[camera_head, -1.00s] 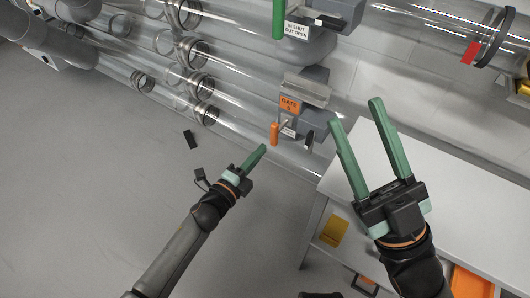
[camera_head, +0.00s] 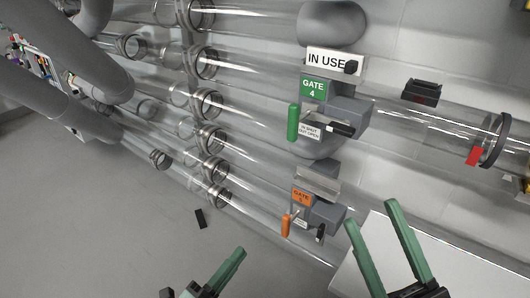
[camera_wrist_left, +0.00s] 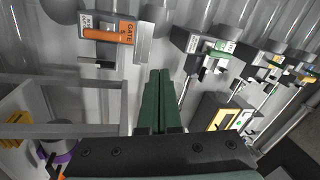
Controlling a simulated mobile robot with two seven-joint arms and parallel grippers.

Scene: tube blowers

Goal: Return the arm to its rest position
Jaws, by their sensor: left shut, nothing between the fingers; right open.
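My left gripper (camera_head: 238,256) is at the bottom of the head view, left of centre, with its green fingers together and nothing between them. In the left wrist view its fingers (camera_wrist_left: 160,80) are also closed and empty. It is apart from the orange-labelled gate (camera_head: 310,205), whose orange handle (camera_head: 286,226) is up and to the right of it. My right gripper (camera_head: 372,228) is at the lower right, its two green fingers spread and empty, in front of the white table. Most of both arms is below the head view's edge.
Clear tubes run across the wall. A green-labelled gate 4 (camera_head: 313,90) with a green handle (camera_head: 293,122) and an "IN USE" sign (camera_head: 334,61) is above. A white table (camera_head: 370,262) stands at lower right. The floor (camera_head: 110,235) at left is open, with a small black piece (camera_head: 200,219).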

